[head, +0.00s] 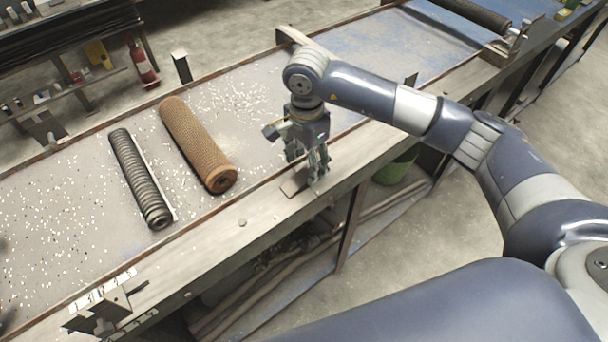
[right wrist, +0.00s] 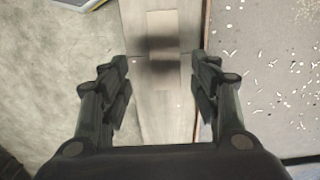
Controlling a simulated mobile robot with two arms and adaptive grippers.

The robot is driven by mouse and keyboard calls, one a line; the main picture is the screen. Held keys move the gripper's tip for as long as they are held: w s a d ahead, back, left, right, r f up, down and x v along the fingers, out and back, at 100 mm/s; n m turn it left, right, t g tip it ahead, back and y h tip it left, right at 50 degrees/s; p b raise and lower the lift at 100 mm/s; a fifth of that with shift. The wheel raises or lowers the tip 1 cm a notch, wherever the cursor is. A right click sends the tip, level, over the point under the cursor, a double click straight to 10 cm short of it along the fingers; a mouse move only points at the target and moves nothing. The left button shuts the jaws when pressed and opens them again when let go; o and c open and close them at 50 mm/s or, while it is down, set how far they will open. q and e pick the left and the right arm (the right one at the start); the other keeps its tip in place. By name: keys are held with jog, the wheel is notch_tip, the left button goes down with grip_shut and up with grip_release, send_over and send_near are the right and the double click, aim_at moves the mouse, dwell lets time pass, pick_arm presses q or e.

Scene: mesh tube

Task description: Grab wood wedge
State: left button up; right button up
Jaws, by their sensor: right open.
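The wood wedge (head: 293,184) is a small, flat brownish piece lying on the front rail of the long table in the head view. In the right wrist view, the wood wedge (right wrist: 164,76) is a pale strip on the wooden rail, partly under a dark shadow. My right gripper (head: 305,169) points down just above the rail at the wedge. My left gripper is not in view.
A rusty brown mesh tube (head: 198,142) and a dark ribbed roller (head: 140,180) lie on the table left of my right gripper. The table surface (head: 70,205) is strewn with white chips. A green bin (head: 395,169) stands below the front edge.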

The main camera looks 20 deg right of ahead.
aim_at(304, 175)
jog(key=shift+f+p, duration=0.35)
jog(key=shift+p, duration=0.05)
jog(key=f, duration=0.1)
jog(key=f+p, duration=0.1)
jog(key=f, duration=0.1)
jog(key=shift+w+f+p, duration=0.2)
jog(key=shift+w+p, duration=0.1)
jog(key=shift+p, duration=0.05)
jog(key=shift+f, duration=0.45)
jog(key=c, duration=1.1)
